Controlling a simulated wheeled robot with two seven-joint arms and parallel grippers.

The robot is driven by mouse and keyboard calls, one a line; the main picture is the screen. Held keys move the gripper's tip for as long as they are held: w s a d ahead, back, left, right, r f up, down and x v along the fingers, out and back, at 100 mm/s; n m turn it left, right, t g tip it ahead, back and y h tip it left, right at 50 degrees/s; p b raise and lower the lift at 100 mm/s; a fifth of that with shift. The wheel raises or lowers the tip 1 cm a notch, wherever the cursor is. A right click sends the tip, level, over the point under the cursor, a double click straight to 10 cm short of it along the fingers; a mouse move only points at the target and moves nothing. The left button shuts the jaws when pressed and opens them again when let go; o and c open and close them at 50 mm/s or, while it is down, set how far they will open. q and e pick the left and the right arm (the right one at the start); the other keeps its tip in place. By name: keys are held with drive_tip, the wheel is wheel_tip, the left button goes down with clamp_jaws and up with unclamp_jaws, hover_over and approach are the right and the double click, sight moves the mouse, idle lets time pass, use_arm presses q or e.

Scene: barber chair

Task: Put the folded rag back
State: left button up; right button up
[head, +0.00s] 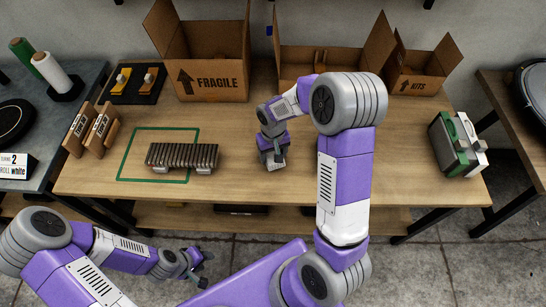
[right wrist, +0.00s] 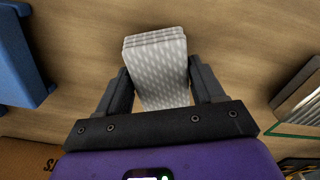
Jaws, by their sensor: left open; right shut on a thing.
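The folded rag is a grey-white patterned stack of layers (right wrist: 158,65) in the right wrist view. It lies between the two dark fingers of my right gripper (right wrist: 160,85), which is shut on it. In the head view this gripper (head: 273,158) is low over the middle of the wooden table (head: 240,195), and the rag is mostly hidden by it. I cannot tell if the rag touches the table. My left gripper (head: 202,266) is open and empty, in front of the table's front edge.
A slatted grey item (head: 182,157) stands in a green outline (head: 125,160) on the left. Cardboard boxes (head: 215,85) line the back. A green-and-white case (head: 458,145) stands at the right. The right wrist view shows a blue object (right wrist: 20,60), hidden by my arm in the head view.

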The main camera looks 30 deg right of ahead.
sight(273, 153)
drive_tip(key=shift+f, duration=0.75)
drive_tip(key=shift+f, duration=0.1)
drive_tip(key=o, duration=1)
drive_tip(key=shift+r, duration=0.2)
wheel_tip(273, 153, up, 12)
drive_tip(key=p, duration=0.3)
drive_tip(key=shift+p, duration=0.3)
